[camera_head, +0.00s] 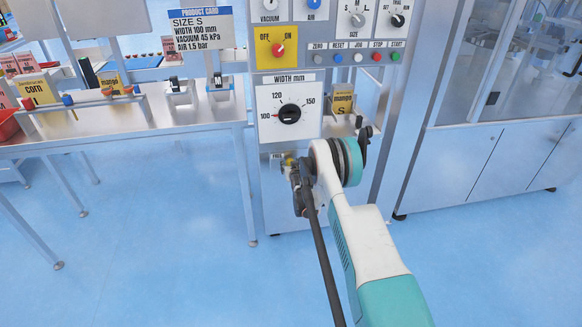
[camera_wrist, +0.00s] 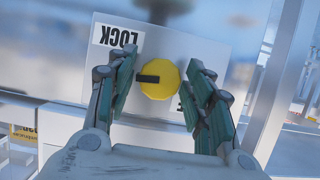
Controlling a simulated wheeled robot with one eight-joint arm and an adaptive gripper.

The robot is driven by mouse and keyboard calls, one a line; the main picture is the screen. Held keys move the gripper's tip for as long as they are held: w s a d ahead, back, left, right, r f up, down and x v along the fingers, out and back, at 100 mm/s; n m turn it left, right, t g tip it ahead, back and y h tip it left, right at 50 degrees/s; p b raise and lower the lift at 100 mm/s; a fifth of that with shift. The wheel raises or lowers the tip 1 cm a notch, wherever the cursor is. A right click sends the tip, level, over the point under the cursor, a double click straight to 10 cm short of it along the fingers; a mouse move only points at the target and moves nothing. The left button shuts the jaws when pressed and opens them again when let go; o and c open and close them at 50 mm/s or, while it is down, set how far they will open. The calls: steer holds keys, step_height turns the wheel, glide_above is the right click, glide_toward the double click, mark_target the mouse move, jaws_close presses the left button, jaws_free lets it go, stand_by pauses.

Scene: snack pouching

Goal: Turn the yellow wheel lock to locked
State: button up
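The yellow wheel lock (camera_wrist: 161,82) is a round knob on a pale plate in the wrist view. Its black pointer bar lies level in that picture, on the knob's left half. A LOCK label (camera_wrist: 115,37) shows upside down at the plate's upper left. My gripper (camera_wrist: 163,60) is open, with one finger on each side of the knob; gaps show between fingers and knob. In the head view, my gripper (camera_head: 291,166) is low at the machine's front, and a bit of yellow shows there.
Above is the machine's WIDTH dial (camera_head: 290,112), pointing near 100. A yellow OFF/ON switch panel (camera_head: 277,48) sits higher. A mango pouch (camera_head: 342,101) stands in a holder right of the dial. A steel table (camera_head: 150,112) with pouches is at left. Blue floor is clear in front.

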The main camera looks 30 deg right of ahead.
steer(key=c, duration=0.6)
steer(key=shift+o, duration=0.2)
steer(key=shift+m+y, duration=0.4)
steer(key=shift+m, duration=0.1)
steer(key=o, duration=1.1)
steer(key=shift+c, duration=0.2)
